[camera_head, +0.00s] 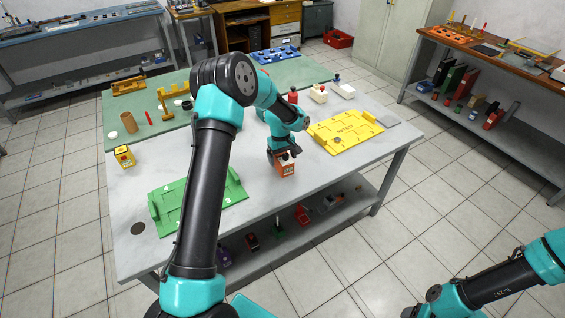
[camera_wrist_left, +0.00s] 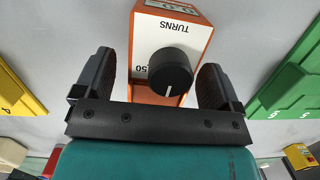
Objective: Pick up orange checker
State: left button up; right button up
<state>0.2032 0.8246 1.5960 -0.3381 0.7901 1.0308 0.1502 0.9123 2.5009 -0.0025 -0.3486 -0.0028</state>
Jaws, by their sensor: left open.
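The orange checker (camera_head: 285,168) is a small orange box with a white face, standing on the grey table near its front edge. In the left wrist view the checker (camera_wrist_left: 172,45) shows a "TURNS" label, a small display and a black knob (camera_wrist_left: 170,72). My left gripper (camera_head: 279,155) is at the checker from above. In the left wrist view its two fingers (camera_wrist_left: 158,85) are open, one on each side of the checker and knob, with gaps visible. The right arm shows at the lower right of the head view, but its gripper is out of view.
A green plate (camera_head: 197,200) lies left of the checker and a yellow plate (camera_head: 345,130) lies to its right. A yellow box (camera_head: 124,156) stands at the table's left. A green mat (camera_head: 105,115) with several items covers the back. Bare table lies around the checker.

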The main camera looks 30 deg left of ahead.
pick_arm(q)
jog(key=shift+f, duration=0.3)
jog(key=shift+c, duration=0.3)
jog(key=c, duration=1.1)
jog(key=shift+r, duration=0.2)
jog(key=shift+c, duration=0.2)
jog(key=shift+r, duration=0.6)
notch_tip(320, 180, up, 2)
jog(key=shift+r, duration=0.1)
jog(key=s+d+r, duration=0.1)
jog(key=s+d, duration=0.7)
jog(key=s, duration=0.5)
jog(key=shift+s+d+r, duration=0.15)
jog(key=shift+s+d, duration=0.1)
jog(key=shift+s, duration=0.1)
